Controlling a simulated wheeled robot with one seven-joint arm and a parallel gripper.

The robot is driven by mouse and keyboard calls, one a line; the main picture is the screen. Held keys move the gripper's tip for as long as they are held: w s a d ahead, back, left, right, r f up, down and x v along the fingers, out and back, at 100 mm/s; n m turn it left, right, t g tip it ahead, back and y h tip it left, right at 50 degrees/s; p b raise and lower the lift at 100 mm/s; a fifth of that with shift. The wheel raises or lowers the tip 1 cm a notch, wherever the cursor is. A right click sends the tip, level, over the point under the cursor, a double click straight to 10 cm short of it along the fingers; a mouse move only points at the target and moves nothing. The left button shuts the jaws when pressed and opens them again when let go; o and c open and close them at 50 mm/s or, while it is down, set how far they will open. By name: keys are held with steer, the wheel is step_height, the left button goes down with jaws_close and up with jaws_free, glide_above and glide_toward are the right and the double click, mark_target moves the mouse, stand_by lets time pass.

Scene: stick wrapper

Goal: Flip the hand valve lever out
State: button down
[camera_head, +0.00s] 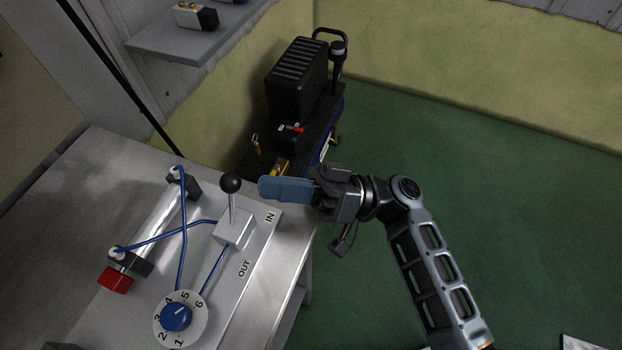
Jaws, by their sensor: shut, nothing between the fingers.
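The hand valve lever (231,197) is a thin metal stick with a black ball knob on top. It stands roughly upright on a small light block on a plate marked IN and OUT. The IN label (270,217) is on the far side and the OUT label (244,268) on the near side. My gripper (264,189) reaches in from the right with its blue fingers shut and empty. The fingertips appear just right of the black knob, with a small gap in the picture. Their depth relative to the knob is hard to tell.
A silver cylinder (158,224) with a red end and blue hoses lies left of the lever. A numbered dial with a blue knob (176,317) is at the front of the metal table (105,165). A black case (297,80) stands on a cart behind. Green floor is open to the right.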

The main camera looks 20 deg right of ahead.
mark_target(233, 196)
steer(key=shift+x, duration=1.05)
